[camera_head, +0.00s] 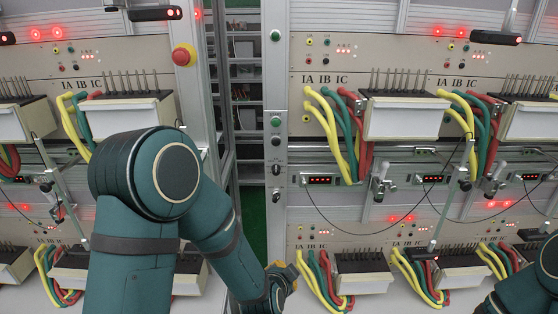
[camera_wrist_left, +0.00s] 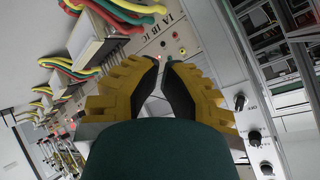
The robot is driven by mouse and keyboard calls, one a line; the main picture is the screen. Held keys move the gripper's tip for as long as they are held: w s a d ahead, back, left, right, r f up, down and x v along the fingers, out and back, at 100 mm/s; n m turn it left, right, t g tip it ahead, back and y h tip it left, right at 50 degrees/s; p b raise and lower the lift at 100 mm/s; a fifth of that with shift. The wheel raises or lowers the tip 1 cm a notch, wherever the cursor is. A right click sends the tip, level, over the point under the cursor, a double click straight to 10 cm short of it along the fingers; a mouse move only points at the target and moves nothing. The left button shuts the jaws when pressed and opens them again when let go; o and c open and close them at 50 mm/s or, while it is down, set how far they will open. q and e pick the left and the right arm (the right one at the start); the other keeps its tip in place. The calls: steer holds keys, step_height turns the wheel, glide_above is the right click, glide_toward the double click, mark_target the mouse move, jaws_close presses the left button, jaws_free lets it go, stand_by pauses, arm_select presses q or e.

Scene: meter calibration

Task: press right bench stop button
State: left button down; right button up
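The right bench (camera_head: 335,215) shows its front upright (camera_head: 275,90) with green buttons and black knobs. I see no red stop button on that upright. The one red mushroom button (camera_head: 183,55) in view has a yellow base and sits on the left bench's upright. My left gripper (camera_head: 285,272) is low in front of the right bench's left edge, small and partly hidden by my arm. In the left wrist view its yellow fingers (camera_wrist_left: 163,66) have their tips almost together, with nothing seen between them. They point toward the bench panel. My right gripper is out of view.
A black knob (camera_wrist_left: 240,102) on the upright shows right of the fingers in the left wrist view. A narrow gap with shelves (camera_head: 244,95) separates the benches.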

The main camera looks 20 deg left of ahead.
arm_select(q)
steer(key=w+r+m+t+y+p, duration=0.2)
steer(key=w+r+m+t+p, duration=0.15)
steer(key=r, duration=1.15)
steer(key=m+t+y+p, duration=0.1)
steer(key=m+t+y, duration=0.2)
glide_toward(278, 145)
steer(key=v, duration=0.6)
steer(key=shift+w+d+f, duration=0.1)
steer(key=shift+w, duration=0.05)
steer(key=x, duration=1.4)
steer(key=shift+p, duration=0.4)
steer(key=shift+w+a+p, duration=0.2)
steer(key=shift+w+p, duration=0.15)
steer(key=shift+w, duration=0.3)
steer(key=shift+w+a, duration=0.1)
